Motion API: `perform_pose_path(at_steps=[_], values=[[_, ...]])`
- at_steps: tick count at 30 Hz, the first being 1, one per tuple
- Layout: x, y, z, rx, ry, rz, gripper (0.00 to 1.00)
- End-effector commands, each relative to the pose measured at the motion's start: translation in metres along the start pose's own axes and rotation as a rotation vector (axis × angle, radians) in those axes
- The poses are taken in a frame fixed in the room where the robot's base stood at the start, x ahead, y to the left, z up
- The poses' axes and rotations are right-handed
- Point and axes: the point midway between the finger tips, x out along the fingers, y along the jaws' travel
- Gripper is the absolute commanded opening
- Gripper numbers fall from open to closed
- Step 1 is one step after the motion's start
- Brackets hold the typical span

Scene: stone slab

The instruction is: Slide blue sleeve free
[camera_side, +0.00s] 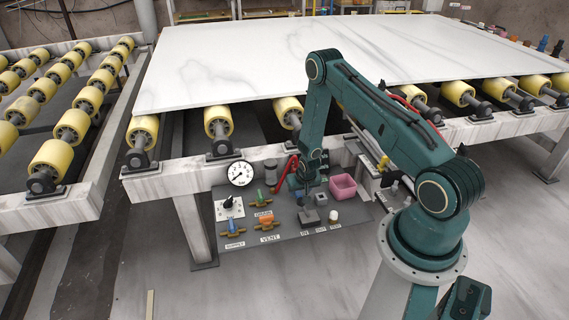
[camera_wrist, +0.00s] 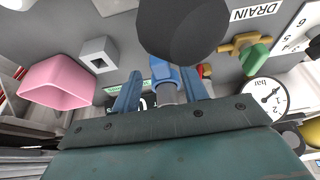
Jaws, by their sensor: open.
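The blue sleeve (camera_wrist: 162,70) shows in the wrist view around a grey cylindrical stem, below a large dark round part (camera_wrist: 185,28). My gripper (camera_wrist: 160,78) is open, with one blue-grey finger on each side of the sleeve and stem. I cannot tell whether either finger touches the sleeve. In the side view my gripper (camera_side: 309,178) hangs low over the grey bench panel (camera_side: 285,228); there the sleeve is too small and covered to pick out surely.
A pink bin (camera_side: 343,186) and a square grey block with a hole (camera_wrist: 98,57) are near my gripper. A pressure gauge (camera_side: 240,173), an orange-handled valve (camera_side: 267,222) and a blue-handled valve (camera_side: 234,227) stand left. The white slab (camera_side: 300,60) on yellow rollers overhangs behind.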

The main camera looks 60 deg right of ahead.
Motion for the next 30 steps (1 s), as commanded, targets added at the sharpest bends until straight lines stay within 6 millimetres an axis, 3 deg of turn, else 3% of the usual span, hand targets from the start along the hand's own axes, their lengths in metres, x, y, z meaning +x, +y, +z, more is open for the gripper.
perform_pose_path(at_steps=[21,30], values=[[-0.092,0.0,0.0,-0.001,0.001,-0.001,0.44],[-0.113,0.0,0.0,0.0,0.0,-0.001,0.44]])
